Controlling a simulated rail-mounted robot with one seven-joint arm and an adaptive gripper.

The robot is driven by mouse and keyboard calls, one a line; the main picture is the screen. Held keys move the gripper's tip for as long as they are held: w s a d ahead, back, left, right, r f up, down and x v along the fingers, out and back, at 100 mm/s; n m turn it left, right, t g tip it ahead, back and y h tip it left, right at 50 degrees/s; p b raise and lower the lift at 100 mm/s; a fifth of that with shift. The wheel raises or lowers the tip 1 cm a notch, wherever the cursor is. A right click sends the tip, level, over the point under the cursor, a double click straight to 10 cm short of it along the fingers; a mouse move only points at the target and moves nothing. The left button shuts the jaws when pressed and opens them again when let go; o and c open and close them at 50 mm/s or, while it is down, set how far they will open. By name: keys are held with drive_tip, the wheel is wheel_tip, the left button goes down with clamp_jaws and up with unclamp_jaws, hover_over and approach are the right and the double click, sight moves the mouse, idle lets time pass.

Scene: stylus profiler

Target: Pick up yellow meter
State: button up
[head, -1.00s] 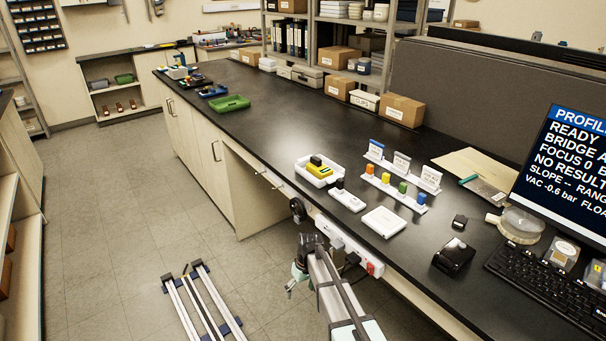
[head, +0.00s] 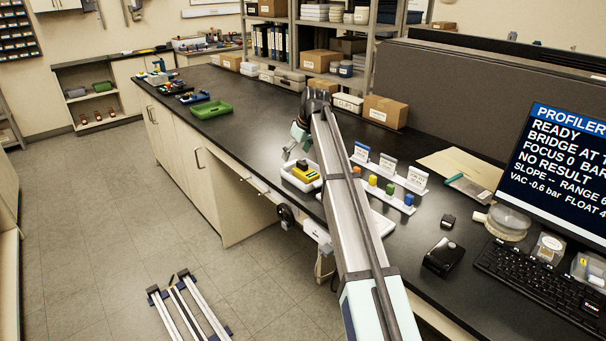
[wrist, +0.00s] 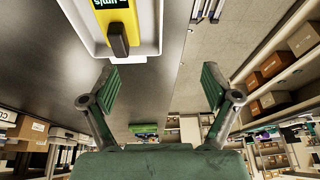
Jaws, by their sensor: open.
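The yellow meter (head: 306,174) lies in a white tray (head: 288,178) near the front edge of the black bench. In the wrist view the meter (wrist: 120,20) is at the top, left of centre, with a dark block on it and a green display partly cut off by the frame edge. The white tray wall (wrist: 152,25) is around it. My gripper (wrist: 157,82) is open and empty, its two green-padded fingers apart. The meter is beyond the fingertips, not between them. In the head view my gripper (head: 290,150) is over the bench by the tray, partly hidden by my arm.
Right of the tray, a white rack of coloured blocks (head: 388,189) and label cards (head: 388,165) stand close to my arm. A green tray (head: 211,109) lies farther left. Cardboard boxes (head: 384,111) stand at the back. Bare bench lies between the green tray and the white tray.

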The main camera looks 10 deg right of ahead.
approach(306, 164)
drive_tip(key=p+x, duration=0.1)
drive_tip(key=x, duration=0.1)
drive_tip(key=p+x, duration=0.1)
drive_tip(key=x, duration=0.1)
drive_tip(key=p+x, duration=0.1)
drive_tip(key=x, duration=0.2)
drive_tip(key=shift+w+a, duration=0.15)
drive_tip(key=shift+a, duration=0.25)
drive_tip(key=shift+t, duration=0.3)
drive_tip(key=shift+s+d+p+x, duration=0.15)
drive_tip(key=shift+p+x, duration=0.4)
drive_tip(key=shift+x, duration=0.85)
drive_tip(key=shift+s+d+p+x, duration=0.15)
drive_tip(key=shift+p+x, duration=0.35)
drive_tip(key=shift+x, duration=0.9)
drive_tip(key=shift+f, duration=0.15)
drive_tip(key=c, duration=1.4)
